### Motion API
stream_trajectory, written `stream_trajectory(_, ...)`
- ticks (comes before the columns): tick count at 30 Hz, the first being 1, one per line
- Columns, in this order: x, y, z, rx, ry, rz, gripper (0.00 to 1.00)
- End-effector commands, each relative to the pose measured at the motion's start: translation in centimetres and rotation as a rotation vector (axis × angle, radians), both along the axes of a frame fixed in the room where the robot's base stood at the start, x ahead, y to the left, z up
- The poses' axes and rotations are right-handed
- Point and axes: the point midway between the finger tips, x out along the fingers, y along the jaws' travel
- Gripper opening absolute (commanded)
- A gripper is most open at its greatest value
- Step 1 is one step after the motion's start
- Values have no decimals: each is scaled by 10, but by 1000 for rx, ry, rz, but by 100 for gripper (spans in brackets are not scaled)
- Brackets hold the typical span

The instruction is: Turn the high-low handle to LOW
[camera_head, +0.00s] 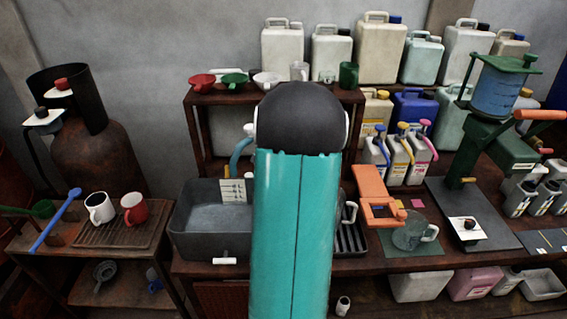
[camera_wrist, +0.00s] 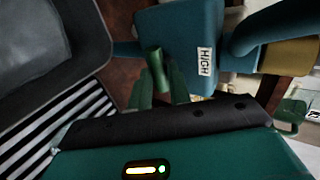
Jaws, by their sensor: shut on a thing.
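In the wrist view, my gripper (camera_wrist: 160,86) has its green fingers shut on a short green handle (camera_wrist: 154,61). The handle sticks out from a blue housing (camera_wrist: 175,36). A white label reading HIGH (camera_wrist: 205,61) is on the housing, to the right of the handle. A LOW marking is not visible. A curved blue spout (camera_wrist: 270,30) joins the housing on the right. In the head view, my arm hides the gripper and the handle; part of a blue curved pipe (camera_head: 240,158) shows beside the arm.
A grey sink basin (camera_head: 205,220) is left of my arm, with a pictured card (camera_head: 234,191) at its rim. A ribbed drain rack (camera_head: 350,236) is on the right, near an orange stand (camera_head: 372,192) and a glass jug (camera_head: 410,235). White and red mugs stand on the left table.

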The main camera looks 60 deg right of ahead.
Motion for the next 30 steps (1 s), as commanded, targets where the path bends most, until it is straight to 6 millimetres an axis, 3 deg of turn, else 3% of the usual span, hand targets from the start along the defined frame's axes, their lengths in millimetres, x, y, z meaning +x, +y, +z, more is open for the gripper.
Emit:
stream_trajectory(17,0,1,-2,15,-19,0,0)
stream_trajectory(18,0,1,-2,15,-19,0,25)
stream_trajectory(21,0,0,-2,14,-19,0,40)
stream_trajectory(30,-1,1,0,11,-20,0,40)
